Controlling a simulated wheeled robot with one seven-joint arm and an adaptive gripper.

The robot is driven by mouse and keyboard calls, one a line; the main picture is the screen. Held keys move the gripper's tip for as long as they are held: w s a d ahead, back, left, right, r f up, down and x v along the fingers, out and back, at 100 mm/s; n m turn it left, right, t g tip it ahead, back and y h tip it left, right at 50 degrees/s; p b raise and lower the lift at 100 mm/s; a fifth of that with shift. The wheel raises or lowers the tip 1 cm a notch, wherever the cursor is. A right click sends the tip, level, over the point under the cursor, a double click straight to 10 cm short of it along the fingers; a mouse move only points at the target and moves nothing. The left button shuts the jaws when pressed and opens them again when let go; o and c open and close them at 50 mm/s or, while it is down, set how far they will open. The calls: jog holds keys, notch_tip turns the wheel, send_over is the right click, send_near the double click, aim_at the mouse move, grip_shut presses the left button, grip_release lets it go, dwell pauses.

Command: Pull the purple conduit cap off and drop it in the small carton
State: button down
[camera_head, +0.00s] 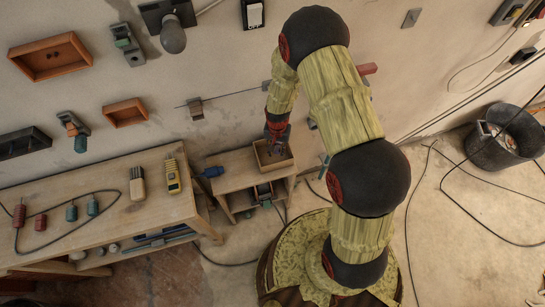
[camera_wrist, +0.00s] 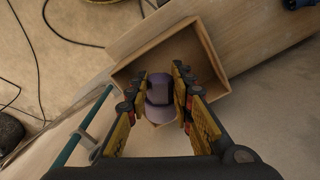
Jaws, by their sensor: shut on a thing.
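My gripper (camera_wrist: 168,95) is shut on the purple conduit cap (camera_wrist: 159,94), which shows between the two fingers in the wrist view. The small carton (camera_wrist: 212,47) is an open tan box just beyond and below the cap; its inside looks empty where I can see it. In the head view the small carton (camera_head: 261,158) stands on a low wooden stand against the wall, and my gripper (camera_head: 275,146) points down over it. The cap is too small and too hidden by the gripper to make out there. The fingers hide part of the carton's near side.
A wooden workbench (camera_head: 110,205) with tools and a cable stands left of the stand (camera_head: 228,178). Wall boxes, such as an orange tray (camera_head: 50,58), hang above it. A dark rubble bucket (camera_head: 490,153) is at the right, with loose cables across the floor.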

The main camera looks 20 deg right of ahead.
jog(key=shift+f+b, duration=0.4)
jog(key=shift+f, duration=0.55)
jog(key=c, duration=1.5)
grip_release()
jog(key=shift+r, duration=0.15)
notch_tip(320, 180, up, 12)
jog(key=shift+f, duration=0.1)
